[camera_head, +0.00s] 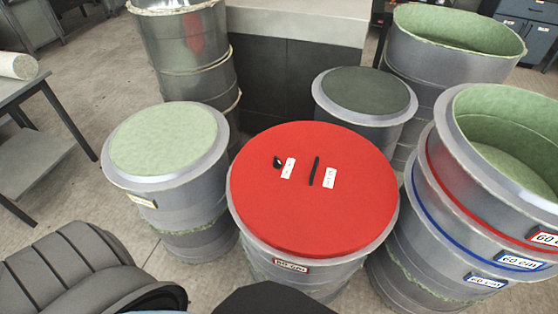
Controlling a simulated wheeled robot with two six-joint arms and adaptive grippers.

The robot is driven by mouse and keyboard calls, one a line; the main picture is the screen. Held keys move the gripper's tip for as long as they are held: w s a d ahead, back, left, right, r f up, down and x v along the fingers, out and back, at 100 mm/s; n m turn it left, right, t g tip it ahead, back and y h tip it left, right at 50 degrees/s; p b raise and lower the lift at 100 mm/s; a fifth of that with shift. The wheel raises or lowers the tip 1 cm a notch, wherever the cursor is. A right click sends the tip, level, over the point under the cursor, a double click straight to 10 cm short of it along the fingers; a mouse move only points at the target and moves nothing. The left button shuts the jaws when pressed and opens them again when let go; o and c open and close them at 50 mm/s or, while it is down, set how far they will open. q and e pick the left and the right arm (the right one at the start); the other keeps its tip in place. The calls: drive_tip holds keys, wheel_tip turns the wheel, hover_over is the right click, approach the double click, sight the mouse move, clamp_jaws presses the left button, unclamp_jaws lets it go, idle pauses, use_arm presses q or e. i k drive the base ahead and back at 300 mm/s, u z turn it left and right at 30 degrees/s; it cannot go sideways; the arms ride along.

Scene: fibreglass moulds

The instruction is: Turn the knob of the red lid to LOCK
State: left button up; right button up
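The red lid (300,215) is a round red disc on top of a grey drum (335,268) in the middle of the view. It lies flat and carries a small black piece (277,162) and a thin black bar (314,171). A white label (288,168) is beside the small piece, and another white label (329,177) is beside the bar. The label text is too small to read. I cannot tell which black part is the knob or which setting it points to. Neither of my grippers is in view.
A drum with a pale green top (163,138) stands left of the red lid. A dark-topped drum (365,90) is behind it. Open green-lined moulds (515,125) stand close on the right. A grey table (20,85) is at the far left.

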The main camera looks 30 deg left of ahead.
sight(277, 164)
drive_tip(key=z, duration=0.5)
drive_tip(key=k, duration=1.05)
drive_tip(key=u, duration=0.65)
drive_tip(key=i, duration=0.7)
drive_tip(key=u, duration=0.35)
